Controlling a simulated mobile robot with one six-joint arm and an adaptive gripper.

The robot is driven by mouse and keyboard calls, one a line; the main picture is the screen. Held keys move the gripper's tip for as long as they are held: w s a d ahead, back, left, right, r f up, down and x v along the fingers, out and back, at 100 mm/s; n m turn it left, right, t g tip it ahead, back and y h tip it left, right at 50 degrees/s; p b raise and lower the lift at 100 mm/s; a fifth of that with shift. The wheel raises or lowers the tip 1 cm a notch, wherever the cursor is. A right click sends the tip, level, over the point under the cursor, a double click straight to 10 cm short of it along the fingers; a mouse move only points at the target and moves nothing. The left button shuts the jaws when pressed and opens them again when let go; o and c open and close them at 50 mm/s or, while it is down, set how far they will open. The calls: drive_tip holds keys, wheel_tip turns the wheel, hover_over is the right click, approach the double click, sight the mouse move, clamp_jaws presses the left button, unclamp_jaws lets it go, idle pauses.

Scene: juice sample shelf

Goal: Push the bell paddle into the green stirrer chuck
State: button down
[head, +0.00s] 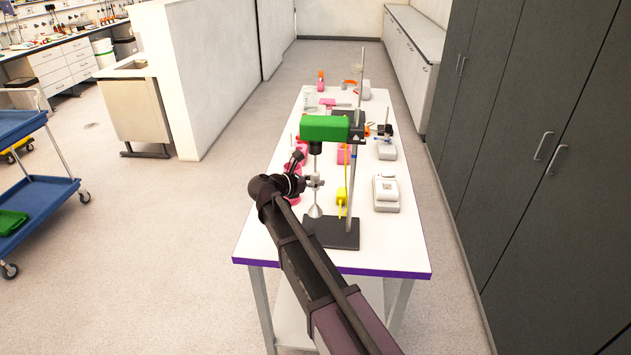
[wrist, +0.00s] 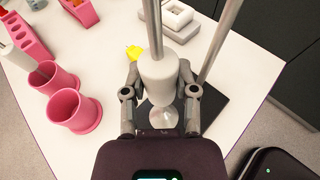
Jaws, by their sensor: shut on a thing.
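The green stirrer (head: 325,128) sits high on a stand, with its dark chuck (head: 316,147) pointing down from the underside. The bell paddle (head: 315,211) hangs upright below the chuck, bell end down, above the stand's black base. Its thin shaft rises to just under the chuck; I cannot tell whether the tip is inside. My gripper (head: 315,181) is shut on the paddle around its middle. In the wrist view, my gripper (wrist: 160,95) has a finger on each side of the paddle's pale thick sleeve (wrist: 157,79). The chuck is not visible there.
The stand's rod (wrist: 219,42) rises just right of the paddle from the black base (head: 333,233). A yellow item (head: 341,196) hangs near the rod. Pink cups (wrist: 74,112) stand to the left. A white balance-like device (head: 386,193) sits at right. The table's front is clear.

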sight(314, 172)
drive_tip(key=shift+r+p, duration=1.8)
drive_tip(key=shift+r, duration=0.05)
idle(1.5)
drive_tip(key=shift+f+b, duration=0.25)
drive_tip(key=shift+b, duration=0.05)
drive_tip(key=shift+f+b, duration=0.6)
drive_tip(key=shift+f, duration=0.2)
drive_tip(key=shift+f+b, duration=0.35)
drive_tip(key=shift+b, duration=0.1)
drive_tip(key=shift+f+b, duration=0.3)
drive_tip(key=shift+r+p, duration=1.35)
idle(1.5)
